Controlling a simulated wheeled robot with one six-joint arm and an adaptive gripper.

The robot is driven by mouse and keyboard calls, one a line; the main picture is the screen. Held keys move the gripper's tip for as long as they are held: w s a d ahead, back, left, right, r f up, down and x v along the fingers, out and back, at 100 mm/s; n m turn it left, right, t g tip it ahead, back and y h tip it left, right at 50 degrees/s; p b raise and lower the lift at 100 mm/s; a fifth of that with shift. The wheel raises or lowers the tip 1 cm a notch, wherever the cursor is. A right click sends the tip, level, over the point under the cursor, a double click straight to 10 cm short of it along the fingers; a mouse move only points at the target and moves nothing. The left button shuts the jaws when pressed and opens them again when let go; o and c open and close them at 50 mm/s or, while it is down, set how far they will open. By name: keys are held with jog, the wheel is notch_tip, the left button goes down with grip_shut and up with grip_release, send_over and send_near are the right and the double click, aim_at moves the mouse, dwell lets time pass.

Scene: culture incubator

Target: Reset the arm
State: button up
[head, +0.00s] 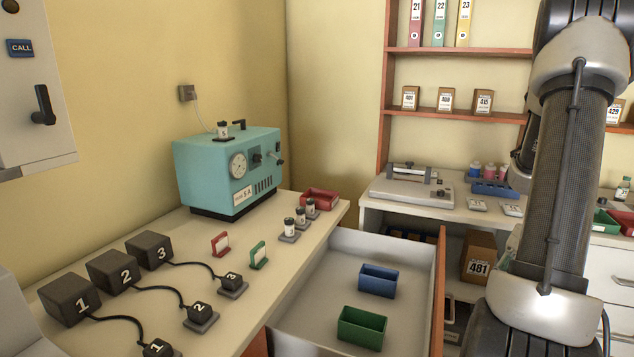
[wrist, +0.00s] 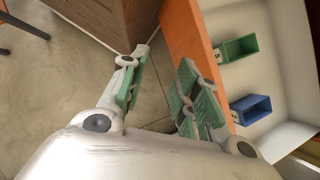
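My arm stands at the right of the head view, in front of the shelves. My gripper is outside the head view. The floor lies beyond the fingers. The right finger appears close to the orange edge of the open drawer (wrist: 190,42); I cannot tell whether they touch.
The open drawer (head: 318,275) holds a blue bin (head: 378,281) and a green bin (head: 362,328). The bench (head: 205,262) carries a teal incubator (head: 228,170), numbered black blocks (head: 126,272) and small vials (head: 300,215). A cardboard box (head: 478,256) sits under the back counter.

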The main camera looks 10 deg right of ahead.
jog(key=s+a+r+n+t+h, duration=0.2)
jog(key=a+r+n+t+h, duration=0.4)
jog(key=a+r+n, duration=0.8)
jog(key=a+r, duration=0.3)
jog(key=r, duration=0.3)
jog(key=shift+s+a, duration=0.15)
jog(key=shift+a, duration=0.1)
